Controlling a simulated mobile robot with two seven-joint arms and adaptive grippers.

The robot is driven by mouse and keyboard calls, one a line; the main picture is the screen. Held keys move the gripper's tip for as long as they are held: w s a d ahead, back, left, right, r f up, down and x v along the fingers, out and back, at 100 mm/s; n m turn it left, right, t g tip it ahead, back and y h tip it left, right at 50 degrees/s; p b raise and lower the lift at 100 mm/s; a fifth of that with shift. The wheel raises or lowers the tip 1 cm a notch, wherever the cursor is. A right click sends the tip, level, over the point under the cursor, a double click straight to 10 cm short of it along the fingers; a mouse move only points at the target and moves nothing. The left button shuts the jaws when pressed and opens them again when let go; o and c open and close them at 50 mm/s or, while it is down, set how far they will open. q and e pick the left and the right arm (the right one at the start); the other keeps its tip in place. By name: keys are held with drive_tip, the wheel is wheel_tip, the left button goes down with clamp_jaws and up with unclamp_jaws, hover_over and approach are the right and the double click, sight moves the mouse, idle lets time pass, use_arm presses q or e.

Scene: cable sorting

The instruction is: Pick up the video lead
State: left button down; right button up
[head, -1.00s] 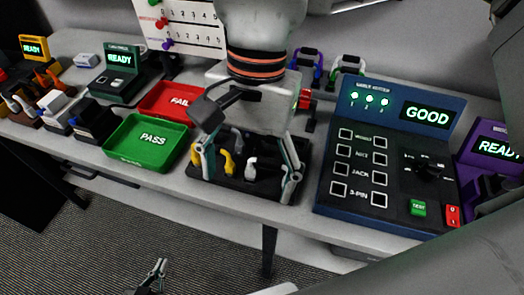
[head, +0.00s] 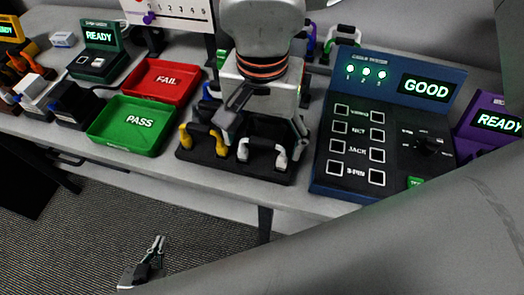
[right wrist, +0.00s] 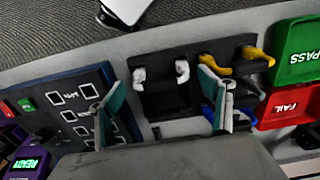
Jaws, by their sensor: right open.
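A rack (head: 230,175) on the bench holds several leads; I cannot tell which one is the video lead. A white-ended lead (head: 281,156) sits at its front right and a yellow-ended lead (head: 187,138) at its front left. My right gripper (head: 264,130) is open over the rack, pointing down. In the right wrist view its spread fingers (right wrist: 162,82) appear on either side of the white-ended lead (right wrist: 182,70), with nothing held. A blue lead (right wrist: 228,105) is partly hidden behind one finger. My left gripper (head: 157,247) is low, away from the bench; its jaw opening is unclear.
A tester (head: 335,180) reading GOOD stands close right of the rack. A green PASS tray (head: 98,130) and a red FAIL tray (head: 185,97) lie left. Purple (head: 312,42) and green-white (head: 347,30) leads stand behind.

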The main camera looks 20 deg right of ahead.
drive_tip(key=shift+f, duration=0.25)
drive_tip(key=shift+c, duration=0.5)
drive_tip(key=c, duration=1.1)
drive_tip(key=shift+c, duration=0.2)
drive_tip(key=shift+r, duration=0.1)
wheel_tip(320, 180, up, 23)
drive_tip(key=p, duration=0.6)
drive_tip(key=shift+w, duration=0.1)
